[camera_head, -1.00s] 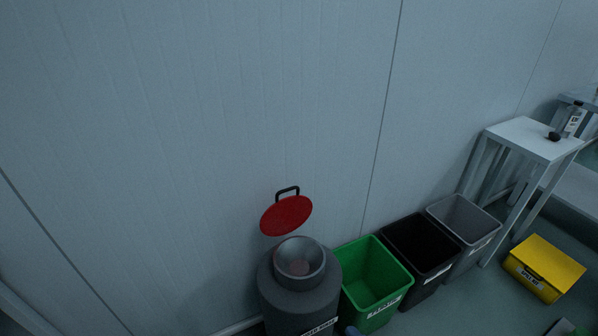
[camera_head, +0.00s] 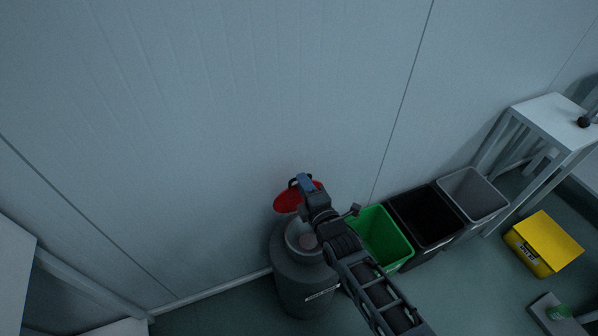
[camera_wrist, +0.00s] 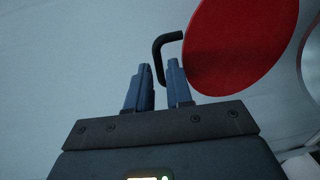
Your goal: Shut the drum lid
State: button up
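The grey drum (camera_head: 303,285) stands against the wall with its round mouth uncovered. Its red lid (camera_head: 287,199) is raised, tilted up behind the mouth near the wall. My gripper (camera_head: 304,182) is at the lid's handle in the head view and hides part of the lid. In the wrist view the red lid (camera_wrist: 240,45) fills the upper right. The black bent handle (camera_wrist: 157,52) sticks out from its left edge. The two blue fingers of my gripper (camera_wrist: 158,72) are apart, and the handle's lower end shows in the gap between them. I cannot tell whether they touch it.
A green bin (camera_head: 381,238), a black bin (camera_head: 426,220) and a grey bin (camera_head: 472,196) stand in a row right of the drum. A white table (camera_head: 555,120) and a yellow box (camera_head: 543,243) are farther right.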

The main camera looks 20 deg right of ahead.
jog(key=w+b, duration=0.2)
jog(key=w, duration=0.1)
jog(key=w+b, duration=0.1)
jog(key=w, duration=0.1)
jog(key=shift+f, duration=0.25)
grip_shut()
